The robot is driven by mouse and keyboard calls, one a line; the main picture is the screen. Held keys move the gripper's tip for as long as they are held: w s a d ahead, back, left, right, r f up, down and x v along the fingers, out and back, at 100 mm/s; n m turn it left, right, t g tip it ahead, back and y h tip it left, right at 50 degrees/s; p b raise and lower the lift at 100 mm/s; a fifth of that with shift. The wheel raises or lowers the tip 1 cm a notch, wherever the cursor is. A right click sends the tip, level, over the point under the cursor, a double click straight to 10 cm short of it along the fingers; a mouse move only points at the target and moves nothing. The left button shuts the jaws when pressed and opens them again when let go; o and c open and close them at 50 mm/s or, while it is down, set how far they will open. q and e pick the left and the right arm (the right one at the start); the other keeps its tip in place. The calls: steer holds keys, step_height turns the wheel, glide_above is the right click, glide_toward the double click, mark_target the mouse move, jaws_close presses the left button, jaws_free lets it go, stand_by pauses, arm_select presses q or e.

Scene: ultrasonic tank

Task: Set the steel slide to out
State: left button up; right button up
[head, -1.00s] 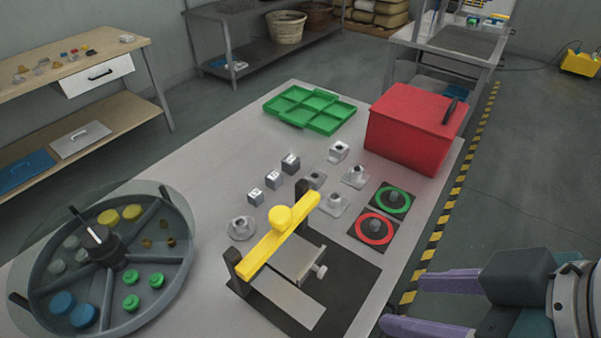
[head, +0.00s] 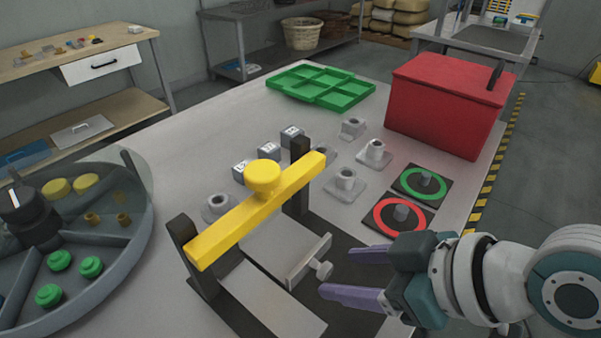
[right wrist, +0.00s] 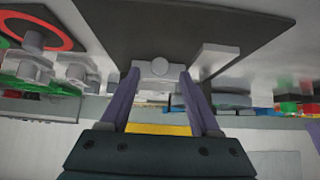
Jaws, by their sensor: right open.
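The steel slide (head: 280,248) is a grey plate under the yellow bar (head: 225,225), which spans two dark posts. Its upright end plate carries a small round knob (head: 321,269) facing my right gripper. My right gripper (head: 337,271) is open, its purple fingers pointing left at the knob. In the right wrist view the knob (right wrist: 160,67) shows midway between the fingertips (right wrist: 160,78), with gaps on both sides. I cannot tell whether the fingertips reach past it. My left gripper is not in view.
A flat steel plate (head: 272,302) lies in front of the slide on a dark base (head: 345,250). Red-ring (head: 377,214) and green-ring (head: 410,174) pads stand behind the gripper. A red box (head: 440,112), green tray (head: 290,82) and round divided tank (head: 135,240) share the table.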

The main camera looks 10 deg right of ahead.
mark_target(329, 272)
steer(key=shift+x, duration=1.55)
steer(key=shift+c, duration=0.3)
jaws_close()
